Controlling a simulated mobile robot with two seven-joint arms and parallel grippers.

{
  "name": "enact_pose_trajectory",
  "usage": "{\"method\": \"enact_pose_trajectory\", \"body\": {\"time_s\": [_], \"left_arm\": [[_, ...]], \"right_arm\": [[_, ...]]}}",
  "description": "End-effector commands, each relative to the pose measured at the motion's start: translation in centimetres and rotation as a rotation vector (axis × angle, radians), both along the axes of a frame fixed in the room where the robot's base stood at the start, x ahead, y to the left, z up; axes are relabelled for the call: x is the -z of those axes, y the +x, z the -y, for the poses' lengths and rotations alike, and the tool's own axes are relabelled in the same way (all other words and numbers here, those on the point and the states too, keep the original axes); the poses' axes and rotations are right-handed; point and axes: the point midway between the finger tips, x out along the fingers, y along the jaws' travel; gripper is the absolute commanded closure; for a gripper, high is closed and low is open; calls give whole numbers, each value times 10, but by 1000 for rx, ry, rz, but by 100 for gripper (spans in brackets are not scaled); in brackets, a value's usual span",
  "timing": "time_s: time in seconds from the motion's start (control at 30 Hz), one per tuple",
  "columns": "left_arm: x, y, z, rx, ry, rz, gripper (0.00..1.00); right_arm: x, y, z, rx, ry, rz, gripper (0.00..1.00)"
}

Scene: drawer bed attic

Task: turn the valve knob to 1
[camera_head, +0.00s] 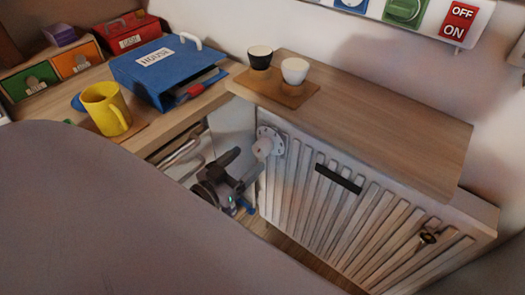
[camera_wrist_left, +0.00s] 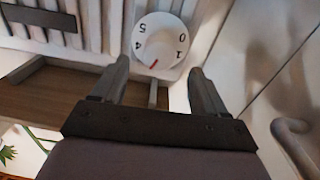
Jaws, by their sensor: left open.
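The valve knob (camera_head: 264,147) is a white round knob at the upper left end of the radiator (camera_head: 325,200). In the left wrist view the knob's white face (camera_wrist_left: 160,38) shows the numbers 0, 1, 4 and 5. A red mark sits at its lower edge, between the 4 and the 1. My left gripper (camera_head: 240,170) is open just in front of and below the knob. In the left wrist view its fingers (camera_wrist_left: 158,70) are spread to either side below the knob, with nothing held. My right gripper is not in view.
A wooden shelf (camera_head: 390,125) covers the radiator top, with a black cup (camera_head: 260,58) and a white cup (camera_head: 295,71) on a small board. A blue binder (camera_head: 160,65) and a yellow mug (camera_head: 106,107) stand on the desk at left. A black bar (camera_head: 339,178) sits on the radiator front.

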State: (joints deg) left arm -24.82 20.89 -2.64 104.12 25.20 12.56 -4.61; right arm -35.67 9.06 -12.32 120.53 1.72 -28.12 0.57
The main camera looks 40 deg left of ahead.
Motion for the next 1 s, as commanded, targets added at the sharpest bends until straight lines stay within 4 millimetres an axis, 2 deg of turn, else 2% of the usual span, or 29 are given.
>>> {"method": "enact_pose_trajectory", "body": {"time_s": [0.2,0.4,0.57,0.83,0.87,1.0], "left_arm": [[0,31,3,0,0,3,27],[0,52,6,0,-1,0,27],[0,59,7,0,-1,-1,27],[0,60,7,1,0,-2,27],[0,60,7,1,0,-2,34],[0,60,7,0,0,-2,79]], "right_arm": [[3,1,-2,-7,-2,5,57],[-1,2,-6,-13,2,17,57],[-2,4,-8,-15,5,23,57],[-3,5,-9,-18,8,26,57],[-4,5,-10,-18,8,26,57],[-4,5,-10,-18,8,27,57]]}}
